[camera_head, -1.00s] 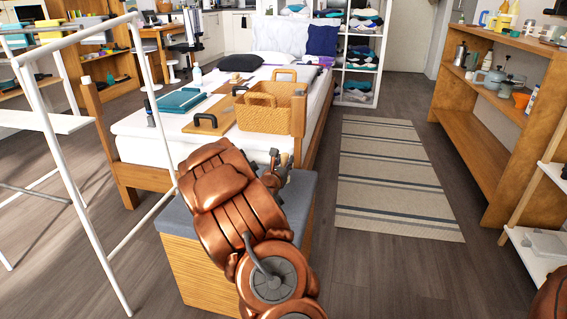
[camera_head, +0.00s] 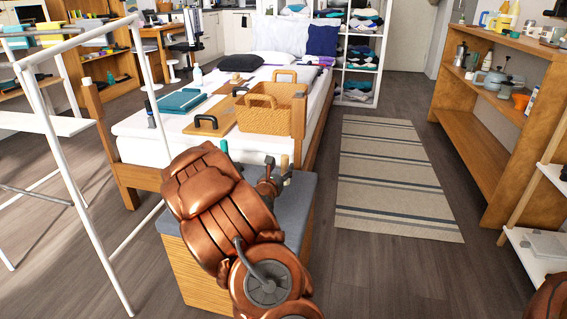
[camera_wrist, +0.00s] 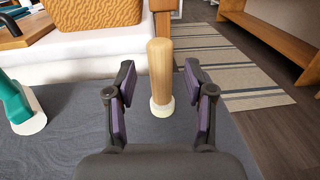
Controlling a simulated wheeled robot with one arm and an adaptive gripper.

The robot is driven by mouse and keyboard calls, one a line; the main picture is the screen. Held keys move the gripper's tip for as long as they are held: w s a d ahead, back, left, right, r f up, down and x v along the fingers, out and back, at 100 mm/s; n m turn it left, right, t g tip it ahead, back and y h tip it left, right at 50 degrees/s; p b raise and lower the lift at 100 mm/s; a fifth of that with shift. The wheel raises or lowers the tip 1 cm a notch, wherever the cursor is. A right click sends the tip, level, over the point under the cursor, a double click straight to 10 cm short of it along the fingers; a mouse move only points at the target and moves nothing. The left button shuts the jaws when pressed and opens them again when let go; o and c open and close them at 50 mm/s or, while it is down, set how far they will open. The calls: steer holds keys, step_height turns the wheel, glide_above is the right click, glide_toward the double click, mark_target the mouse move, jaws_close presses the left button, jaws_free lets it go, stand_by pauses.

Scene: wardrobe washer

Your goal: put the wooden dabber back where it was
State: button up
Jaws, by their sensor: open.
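The wooden dabber (camera_wrist: 160,72) has a pale wooden handle and a whitish foot. It stands upright on the grey top of the bench (camera_wrist: 75,135) at the foot of the bed. My gripper (camera_wrist: 160,80) is open, with one dark finger on each side of the dabber in the wrist view and a visible gap on both sides. How deep the dabber sits between the fingers is hard to tell. In the head view my gripper (camera_head: 270,176) is small, just left of the dabber's handle (camera_head: 284,163).
A teal-handled thing with a white foot (camera_wrist: 16,105) stands on the bench to the left. The bed beyond holds a wicker basket (camera_head: 268,115) and a wooden board with a black handle (camera_head: 212,122). A white rack (camera_head: 85,190) stands left; striped rug (camera_head: 392,180) lies right.

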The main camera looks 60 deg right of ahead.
steer(key=shift+p+v, duration=1.05)
steer(key=shift+v, duration=3.1)
steer(key=shift+s+r, duration=0.15)
steer(key=shift+r, duration=0.2)
steer(key=s+a+r+m+g+h, duration=0.1)
steer(key=s+a+r+m+g, duration=0.2)
steer(key=s+r+m+g, duration=0.5)
steer(key=s+a+m+g+y, duration=0.4)
steer(key=s+a+m, duration=0.25)
steer(key=s, duration=0.35)
steer(key=s+a+f+m+t+y, duration=0.1)
steer(key=a+y, duration=0.3)
steer(key=a, duration=0.8)
steer(key=s+a+f+m+t+y, duration=0.1)
steer(key=a+f+m+y, duration=0.2)
steer(key=a, duration=0.9)
steer(key=s+a+f+m+t+y, duration=0.1)
steer(key=a+f+m+t+y, duration=0.1)
steer(key=a+y, duration=0.5)
steer(key=a+f, duration=0.1)
steer(key=a, duration=0.4)
steer(key=shift+s+m, duration=0.3)
steer(key=shift+m, duration=0.05)
